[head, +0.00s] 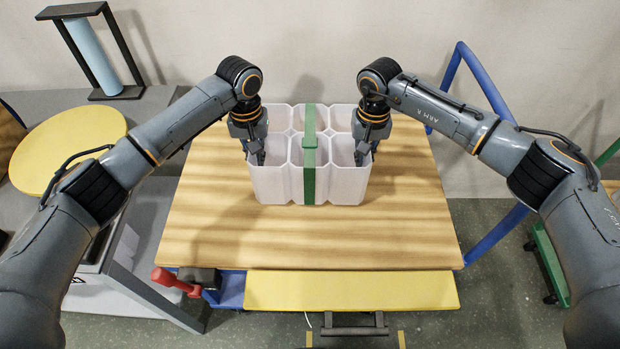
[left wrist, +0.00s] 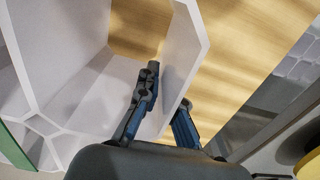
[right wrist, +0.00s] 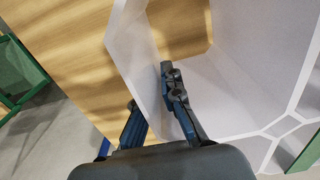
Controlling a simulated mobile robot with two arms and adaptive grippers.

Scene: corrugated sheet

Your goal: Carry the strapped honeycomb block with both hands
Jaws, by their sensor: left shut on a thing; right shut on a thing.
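The honeycomb block (head: 270,185) is white with several open cells and a green strap (head: 309,160) around its middle. It stands upright over the wooden tabletop; I cannot tell whether it touches the wood. My left gripper (head: 256,155) is shut on its left outer wall. In the left wrist view, one finger is inside a cell and one outside that wall (left wrist: 186,60). My right gripper (head: 366,155) is shut on the right outer wall, and the right wrist view shows its fingers on both sides of that wall (right wrist: 135,62).
The wooden tabletop (head: 400,235) is clear around the block. A yellow board (head: 350,291) runs along its front edge, with a red-handled vise (head: 175,282) at front left. A yellow round disc (head: 68,148) lies at left. A blue tube frame (head: 490,90) rises at right.

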